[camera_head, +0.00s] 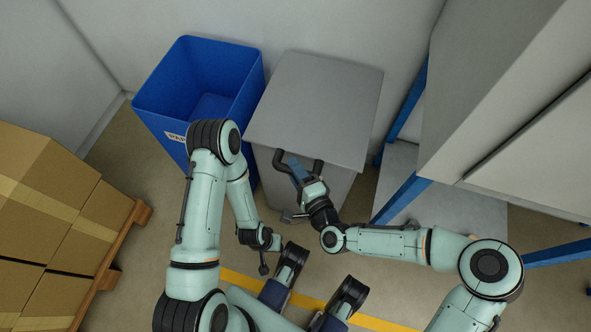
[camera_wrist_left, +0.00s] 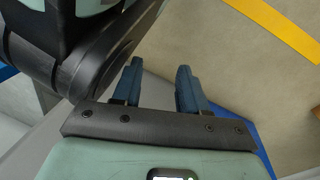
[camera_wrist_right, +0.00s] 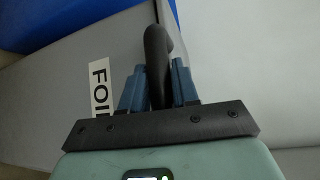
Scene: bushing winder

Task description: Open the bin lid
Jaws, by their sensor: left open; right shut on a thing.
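The grey bin (camera_head: 342,187) stands against the back wall. Its flat grey lid (camera_head: 315,105) covers the top and looks shut. A dark handle (camera_head: 279,158) is at the lid's front edge. My right gripper (camera_head: 297,171) is shut on the handle. The right wrist view shows the black handle bar (camera_wrist_right: 156,45) between its two blue fingers, beside a partly hidden white label (camera_wrist_right: 100,88) reading "FOI". My left gripper (camera_wrist_left: 160,70) is open and empty in the left wrist view, its blue fingers apart. In the head view I cannot clearly make it out.
An open blue bin (camera_head: 205,80) stands just left of the grey bin. Stacked cardboard boxes (camera_head: 55,200) on a wooden pallet are at the left. A blue-framed rack (camera_head: 404,198) stands close at the right. A yellow floor line (camera_head: 372,322) crosses the front.

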